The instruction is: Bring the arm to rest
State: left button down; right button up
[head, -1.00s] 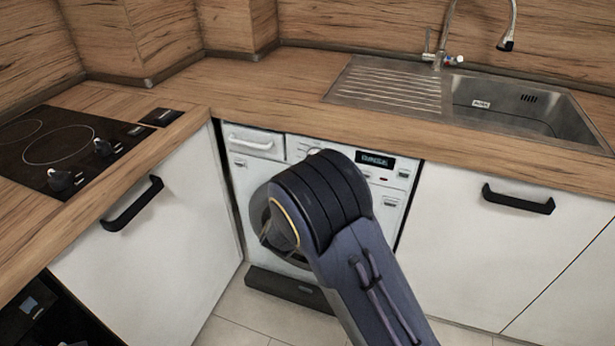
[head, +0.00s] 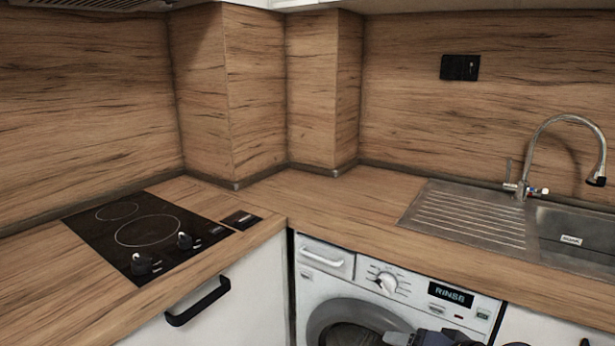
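Only a small dark piece of my arm shows at the bottom edge of the head view, in front of the washing machine (head: 400,293). It cannot be made out which part of the arm this is. Neither gripper can be seen in the frame. The washing machine has a white front, a detergent drawer, a knob and a display reading RINSE. The upper part of its round door (head: 340,312) shows; the rest is cut off by the frame.
A wooden worktop (head: 310,208) runs around the corner and is bare there. A black hob (head: 145,230) lies at left, above a cabinet handle (head: 198,301). A steel sink (head: 470,216) with a tap (head: 522,180) is at right. A black socket (head: 460,67) is on the splashback.

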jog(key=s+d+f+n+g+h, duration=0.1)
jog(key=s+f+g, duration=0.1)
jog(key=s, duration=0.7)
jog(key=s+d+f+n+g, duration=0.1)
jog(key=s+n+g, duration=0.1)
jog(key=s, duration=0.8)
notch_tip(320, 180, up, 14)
jog(key=p, duration=1.4)
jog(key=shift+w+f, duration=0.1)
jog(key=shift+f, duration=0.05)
